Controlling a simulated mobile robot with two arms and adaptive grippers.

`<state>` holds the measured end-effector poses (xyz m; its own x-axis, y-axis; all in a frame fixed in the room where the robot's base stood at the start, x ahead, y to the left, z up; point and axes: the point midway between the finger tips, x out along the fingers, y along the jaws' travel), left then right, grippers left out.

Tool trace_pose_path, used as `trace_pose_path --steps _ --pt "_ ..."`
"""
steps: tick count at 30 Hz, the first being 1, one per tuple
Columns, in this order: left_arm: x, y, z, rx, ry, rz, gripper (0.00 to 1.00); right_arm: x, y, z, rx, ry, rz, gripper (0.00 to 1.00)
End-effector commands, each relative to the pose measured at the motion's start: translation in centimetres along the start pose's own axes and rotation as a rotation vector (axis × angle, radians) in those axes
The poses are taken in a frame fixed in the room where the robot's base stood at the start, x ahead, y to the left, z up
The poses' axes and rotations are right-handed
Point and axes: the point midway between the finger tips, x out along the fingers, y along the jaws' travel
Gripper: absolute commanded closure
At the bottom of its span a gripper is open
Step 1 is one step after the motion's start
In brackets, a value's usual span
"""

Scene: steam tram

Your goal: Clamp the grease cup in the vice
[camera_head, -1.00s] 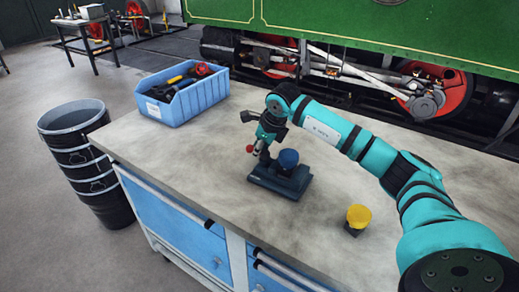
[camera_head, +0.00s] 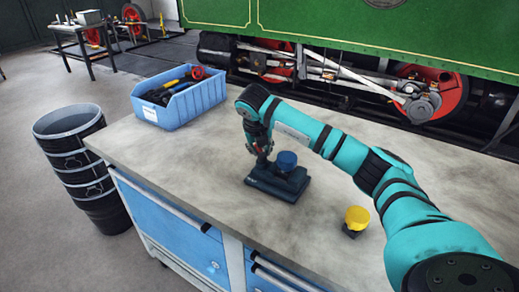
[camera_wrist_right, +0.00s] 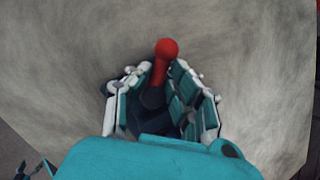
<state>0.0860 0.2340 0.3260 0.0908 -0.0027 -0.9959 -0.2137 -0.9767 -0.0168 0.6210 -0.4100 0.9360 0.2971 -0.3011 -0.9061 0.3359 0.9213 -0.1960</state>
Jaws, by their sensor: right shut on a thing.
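A dark blue vice (camera_head: 268,186) stands on the bench, with a blue-capped cup (camera_head: 287,160) at its jaws. Whether the jaws press on the cup I cannot tell. A yellow-capped cup (camera_head: 356,217) stands upright on the bench, right of the vice. My right gripper (camera_head: 259,152) points down at the vice's left end. In the right wrist view, my right gripper (camera_wrist_right: 158,92) is shut on the vice handle, whose red ball end (camera_wrist_right: 166,49) sticks out beyond the fingers. The vice body is mostly hidden there. My left gripper is not in the head view.
A blue bin (camera_head: 182,104) with tools stands at the bench's far left corner. Stacked black buckets (camera_head: 85,170) stand on the floor left of the bench. A green tram (camera_head: 400,35) is behind. The bench top (camera_head: 190,165) left of the vice is clear.

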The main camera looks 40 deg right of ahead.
Motion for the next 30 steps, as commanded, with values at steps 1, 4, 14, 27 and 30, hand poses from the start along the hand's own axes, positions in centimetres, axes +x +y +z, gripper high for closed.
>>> trace_pose_path --steps 1,4,14,27,30 --pt "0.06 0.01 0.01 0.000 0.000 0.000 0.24 0.15 0.44 -0.26 0.012 0.011 0.000 1.00" --pt "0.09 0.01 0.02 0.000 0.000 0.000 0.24 0.16 0.35 -0.23 0.043 0.017 -0.013 1.00" --pt "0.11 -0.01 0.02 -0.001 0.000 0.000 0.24 0.14 0.25 -0.20 0.083 0.024 -0.029 1.00" --pt "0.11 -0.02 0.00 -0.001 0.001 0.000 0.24 0.12 0.21 -0.15 0.083 0.023 -0.029 0.61" --pt "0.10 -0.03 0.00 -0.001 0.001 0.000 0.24 0.09 0.11 -0.09 0.084 0.021 -0.030 0.61"
